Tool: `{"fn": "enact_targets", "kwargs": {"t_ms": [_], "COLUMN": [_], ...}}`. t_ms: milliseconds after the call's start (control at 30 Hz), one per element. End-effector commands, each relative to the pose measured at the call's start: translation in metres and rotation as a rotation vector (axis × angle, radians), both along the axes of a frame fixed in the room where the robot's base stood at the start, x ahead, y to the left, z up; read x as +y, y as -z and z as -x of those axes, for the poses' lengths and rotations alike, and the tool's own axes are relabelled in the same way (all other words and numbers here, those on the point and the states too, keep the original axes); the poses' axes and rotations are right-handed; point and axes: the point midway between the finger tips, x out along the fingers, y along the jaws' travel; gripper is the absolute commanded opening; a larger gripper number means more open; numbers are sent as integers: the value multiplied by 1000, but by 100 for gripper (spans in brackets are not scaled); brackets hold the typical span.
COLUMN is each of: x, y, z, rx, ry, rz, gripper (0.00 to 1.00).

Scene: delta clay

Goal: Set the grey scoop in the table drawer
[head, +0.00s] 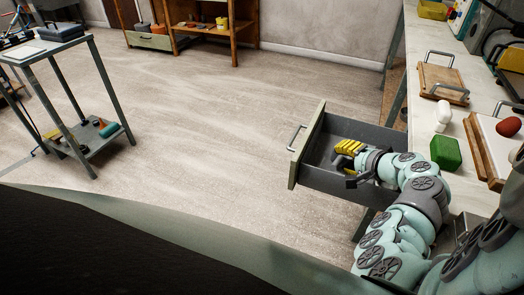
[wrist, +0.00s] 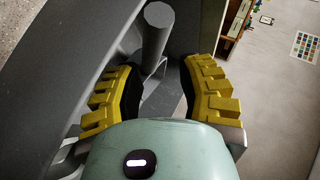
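The table drawer (head: 318,180) is pulled out, with a grey inside and a pale front with a bar handle. My gripper (head: 345,150), with yellow ridged fingers, reaches into its opening. In the wrist view my gripper (wrist: 160,66) has its fingers spread, with gaps on both sides. A grey cylindrical handle, seemingly the grey scoop (wrist: 157,35), shows between and beyond the fingertips, apart from both. Its lower part looks wider and lies inside the grey drawer walls; whether it rests on the drawer floor I cannot tell. The scoop cannot be made out in the head view.
The tabletop (head: 424,118) at right holds a wooden board with handles (head: 440,82), a green block (head: 445,153), a white bottle (head: 443,114) and a red object (head: 508,127). A metal cart (head: 85,100) stands at left. The floor left of the drawer is clear.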

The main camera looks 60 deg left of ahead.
Motion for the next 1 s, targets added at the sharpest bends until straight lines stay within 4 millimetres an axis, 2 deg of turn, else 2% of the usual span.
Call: {"fn": "enact_targets", "kwargs": {"t_ms": [200,400,567,1000], "x": [0,-2,-20,-80], "y": [-1,-16,-24,-60], "z": [0,0,2,7], "rx": [0,0,0,-1], "ry": [0,1,4,6], "rz": [0,0,-1,1], "gripper": [37,37,37,37]}}
